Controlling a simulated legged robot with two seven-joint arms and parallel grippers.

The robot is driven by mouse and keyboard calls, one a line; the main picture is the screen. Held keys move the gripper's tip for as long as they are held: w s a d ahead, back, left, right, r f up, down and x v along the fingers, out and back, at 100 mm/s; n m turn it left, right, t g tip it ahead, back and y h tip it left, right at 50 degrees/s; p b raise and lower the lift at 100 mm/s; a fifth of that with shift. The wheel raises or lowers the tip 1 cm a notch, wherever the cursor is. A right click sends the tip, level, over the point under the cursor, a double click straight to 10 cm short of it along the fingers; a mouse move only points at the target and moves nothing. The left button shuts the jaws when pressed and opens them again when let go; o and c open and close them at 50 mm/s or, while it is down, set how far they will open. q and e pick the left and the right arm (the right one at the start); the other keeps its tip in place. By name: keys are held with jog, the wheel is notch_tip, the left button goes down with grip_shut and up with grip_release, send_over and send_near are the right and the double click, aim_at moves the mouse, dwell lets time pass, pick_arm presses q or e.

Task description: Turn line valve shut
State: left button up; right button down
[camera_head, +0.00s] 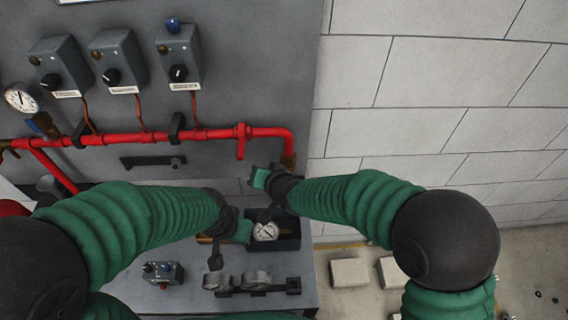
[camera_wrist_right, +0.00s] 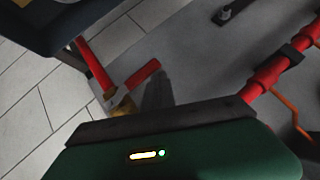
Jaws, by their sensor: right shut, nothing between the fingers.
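A red pipe (camera_head: 205,133) runs along the grey panel and bends down at its right end into a brass fitting (camera_head: 288,160). A short red piece (camera_head: 241,143), possibly a lever, crosses the pipe near that bend. The brass fitting (camera_wrist_right: 124,107) also shows in the wrist view, with a short red bar (camera_wrist_right: 142,73) beside it. I cannot tell for certain which part is the line valve's handle. My right gripper (camera_head: 261,178) is shut and empty, just left of and below the brass fitting. My left gripper (camera_head: 240,231) is lower, beside a gauge; its fingers are unclear.
Grey control boxes (camera_head: 118,62) and a round gauge (camera_head: 20,98) are on the panel. A black bar (camera_head: 152,162) is under the pipe. A dark tray (camera_head: 288,242) holding a white gauge (camera_head: 265,231) and a small switch box (camera_head: 162,272) sit on the grey bench (camera_head: 190,299).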

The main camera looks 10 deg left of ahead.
jog(key=s+d+r+p, duration=0.2)
jog(key=s+r+p, duration=0.4)
jog(key=r, duration=0.5)
jog(key=shift+s+p, duration=0.3)
